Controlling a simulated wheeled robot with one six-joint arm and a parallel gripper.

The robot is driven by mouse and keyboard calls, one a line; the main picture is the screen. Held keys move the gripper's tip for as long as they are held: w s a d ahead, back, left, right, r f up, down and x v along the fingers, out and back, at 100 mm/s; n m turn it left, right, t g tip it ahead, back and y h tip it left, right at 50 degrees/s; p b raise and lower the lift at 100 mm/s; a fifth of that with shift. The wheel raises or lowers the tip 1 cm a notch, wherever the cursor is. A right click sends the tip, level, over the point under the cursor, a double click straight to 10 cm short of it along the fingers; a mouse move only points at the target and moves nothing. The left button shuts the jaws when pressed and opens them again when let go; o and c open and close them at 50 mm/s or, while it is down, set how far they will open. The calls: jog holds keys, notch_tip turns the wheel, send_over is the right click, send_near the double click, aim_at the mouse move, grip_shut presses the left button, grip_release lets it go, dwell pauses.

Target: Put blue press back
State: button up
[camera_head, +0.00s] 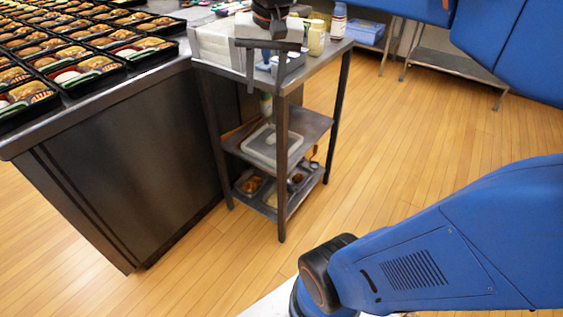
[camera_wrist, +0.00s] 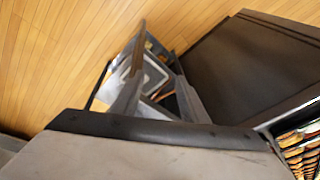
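A small blue item (camera_head: 266,57), possibly the blue press, shows behind my gripper over the metal cart's top. It is small and partly covered, so I cannot be sure what it is. My gripper (camera_head: 265,80) hangs fingers down at the cart's near edge. In the wrist view my gripper (camera_wrist: 160,60) has its two grey fingers spread, with nothing visible held between them. The cart's lower shelves show beyond the fingers there.
The metal cart (camera_head: 309,128) has a white box (camera_head: 213,44) and bottles (camera_head: 338,20) on top, and trays (camera_head: 262,145) below. A counter (camera_head: 130,160) full of bento trays (camera_head: 75,75) stands left. Wooden floor (camera_head: 400,130) is clear on the right.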

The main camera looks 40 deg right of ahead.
jog(key=s+a+f+n+t, duration=0.1)
jog(key=s+a+f+n, duration=0.1)
jog(key=s+f, duration=0.4)
jog(key=s+a+f+n+t, duration=0.1)
jog(key=s+f+n, duration=0.3)
jog(key=f, duration=0.5)
jog(key=s+a, duration=0.1)
jog(key=s, duration=0.1)
jog(key=shift+s+n, duration=0.3)
